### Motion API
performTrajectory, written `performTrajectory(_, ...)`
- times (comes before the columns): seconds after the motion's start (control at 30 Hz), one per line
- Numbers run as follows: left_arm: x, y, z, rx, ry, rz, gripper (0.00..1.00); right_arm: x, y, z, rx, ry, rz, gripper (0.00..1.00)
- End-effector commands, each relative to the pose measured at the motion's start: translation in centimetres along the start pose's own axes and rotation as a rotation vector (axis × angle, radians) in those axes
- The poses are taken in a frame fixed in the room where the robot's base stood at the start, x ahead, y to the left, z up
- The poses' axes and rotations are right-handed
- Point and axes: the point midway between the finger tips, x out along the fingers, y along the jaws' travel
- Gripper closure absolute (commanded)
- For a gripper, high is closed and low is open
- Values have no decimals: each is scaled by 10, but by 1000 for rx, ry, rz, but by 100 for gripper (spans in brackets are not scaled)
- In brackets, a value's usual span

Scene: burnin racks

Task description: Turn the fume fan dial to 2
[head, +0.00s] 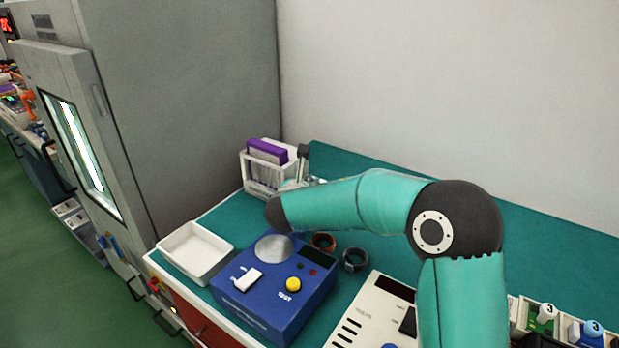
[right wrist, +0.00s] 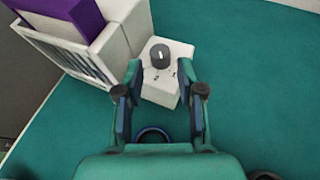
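The fume fan dial (right wrist: 160,55) looks like a dark round knob with a light mark, on top of a small white box (right wrist: 160,90) in the right wrist view. Small marks beside the knob are too blurred to read. My right gripper (right wrist: 161,78) is open and empty, its two fingers apart, with the knob showing just beyond the gap between the fingertips. I cannot tell whether a finger touches the box. In the head view my right arm reaches in from the right and mostly hides the box and gripper. My left gripper is not in view.
A white rack (head: 270,175) with purple-topped boards (head: 268,150) stands close beside the box. Nearer are a blue tester (head: 262,310) with a yellow button, a white tray (head: 195,252), and a red ring (head: 323,242) and dark ring (head: 355,259). A grey cabinet (head: 190,100) stands left.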

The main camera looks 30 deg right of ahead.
Motion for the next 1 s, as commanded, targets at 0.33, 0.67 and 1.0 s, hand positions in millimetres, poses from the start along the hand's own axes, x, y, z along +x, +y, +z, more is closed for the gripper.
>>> performTrajectory(0.33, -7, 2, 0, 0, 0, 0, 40, 45, 1, 1, -1, -1, 1, 62)
performTrajectory(0.67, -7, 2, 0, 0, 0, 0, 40, 49, 1, 0, -1, -1, 2, 62)
performTrajectory(1.0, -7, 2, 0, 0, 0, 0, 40, 48, 2, 0, -1, -1, 3, 100)
